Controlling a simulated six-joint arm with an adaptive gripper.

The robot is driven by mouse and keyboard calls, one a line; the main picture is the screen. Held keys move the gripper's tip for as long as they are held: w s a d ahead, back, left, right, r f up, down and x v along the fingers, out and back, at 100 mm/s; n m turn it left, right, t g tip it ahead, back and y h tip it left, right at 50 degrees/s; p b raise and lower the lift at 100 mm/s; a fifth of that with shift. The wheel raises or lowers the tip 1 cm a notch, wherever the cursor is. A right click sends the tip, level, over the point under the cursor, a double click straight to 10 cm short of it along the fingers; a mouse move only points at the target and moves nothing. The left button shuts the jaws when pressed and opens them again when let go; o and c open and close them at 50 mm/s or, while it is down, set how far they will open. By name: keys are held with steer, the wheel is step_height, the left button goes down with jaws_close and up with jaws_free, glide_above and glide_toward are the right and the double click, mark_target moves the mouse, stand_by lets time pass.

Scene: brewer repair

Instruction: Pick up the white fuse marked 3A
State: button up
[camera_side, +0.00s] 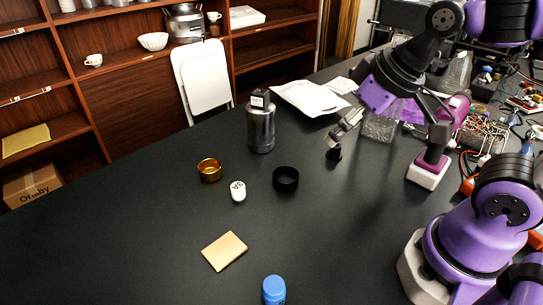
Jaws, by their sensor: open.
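The white fuse (238,190) stands on the dark table near the middle of the side view. It is a small white cylinder with dark marking on it, too small to read with certainty. My gripper (336,148) is to the right of the fuse and farther back, apart from it, pointing down to the left. It is open, and I see nothing held in it. Its fingers are small and partly overlap in this view.
A brass ring-like cup (209,170) and a black round cup (285,179) flank the fuse. A grey metal canister (260,128) stands behind. A tan pad (224,251) and a blue-capped item (273,290) are in front. Wires and electronics (485,135) clutter the right; the left table is clear.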

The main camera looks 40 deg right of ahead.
steer(key=w+a+f+n+g+y, duration=0.1)
steer(key=w+a+f+n, duration=0.15)
steer(key=w, duration=0.25)
steer(key=w+a+f+n, duration=0.1)
steer(key=w+a+f, duration=0.1)
steer(key=w+a, duration=0.25)
glide_above(238, 186)
steer(key=s, duration=0.2)
steer(key=shift+n+y, duration=0.25)
steer(key=shift+y, duration=0.05)
steer(key=f, duration=0.7)
steer(key=shift+s+d, duration=0.2)
steer(key=shift+d, duration=0.15)
steer(key=x, duration=0.6)
steer(key=shift+r, duration=0.1)
jaws_close()
